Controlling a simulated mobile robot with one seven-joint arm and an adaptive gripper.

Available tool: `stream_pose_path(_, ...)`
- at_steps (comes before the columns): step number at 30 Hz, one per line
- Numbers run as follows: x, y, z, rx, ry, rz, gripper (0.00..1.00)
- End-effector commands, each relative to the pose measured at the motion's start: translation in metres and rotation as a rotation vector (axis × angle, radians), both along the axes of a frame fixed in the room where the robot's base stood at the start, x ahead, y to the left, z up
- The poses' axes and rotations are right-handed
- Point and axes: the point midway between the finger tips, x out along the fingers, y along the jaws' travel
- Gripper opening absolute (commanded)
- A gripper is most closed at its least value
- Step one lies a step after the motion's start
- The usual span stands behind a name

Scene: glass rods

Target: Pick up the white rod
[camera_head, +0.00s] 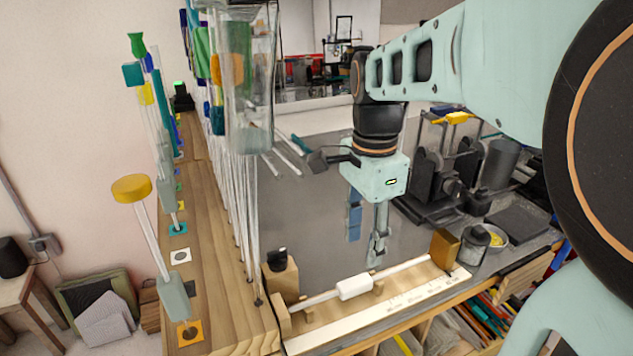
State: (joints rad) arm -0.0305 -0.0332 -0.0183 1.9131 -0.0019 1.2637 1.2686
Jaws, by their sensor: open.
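A clear rod with a white block (355,287) at its middle lies level near the table's front edge. Its ends rest on a small wooden rack, with a brown block (445,249) at the right end. My gripper (376,256) points down, its fingertips a little above and behind the rod's right half in the picture. It is open, with nothing seen between the fingers. I see the fingers nearly edge-on, so the gap and their exact distance from the rod are hard to tell.
A tall wooden rack (225,270) with several upright rods, topped with coloured pieces, stands to the left. A dark knob on a wooden block (280,277) is by the rod's left end. A jar (472,247) and a bowl (494,238) stand to the right, with black equipment behind.

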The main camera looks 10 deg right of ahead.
Motion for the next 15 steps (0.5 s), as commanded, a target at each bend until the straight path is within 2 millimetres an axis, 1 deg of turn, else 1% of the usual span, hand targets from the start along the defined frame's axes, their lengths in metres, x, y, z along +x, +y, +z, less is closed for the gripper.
stream_pose_path(1,-0.001,0.000,-0.010,0.000,0.004,0.000,0.41)
stream_pose_path(3,-0.001,0.000,-0.021,0.000,0.003,0.000,0.41)
stream_pose_path(6,0.000,0.000,-0.035,0.000,0.002,0.000,0.41)
stream_pose_path(11,0.000,-0.001,-0.046,0.001,0.000,-0.001,0.41)
stream_pose_path(15,0.000,-0.003,-0.063,0.001,0.003,-0.001,0.41)
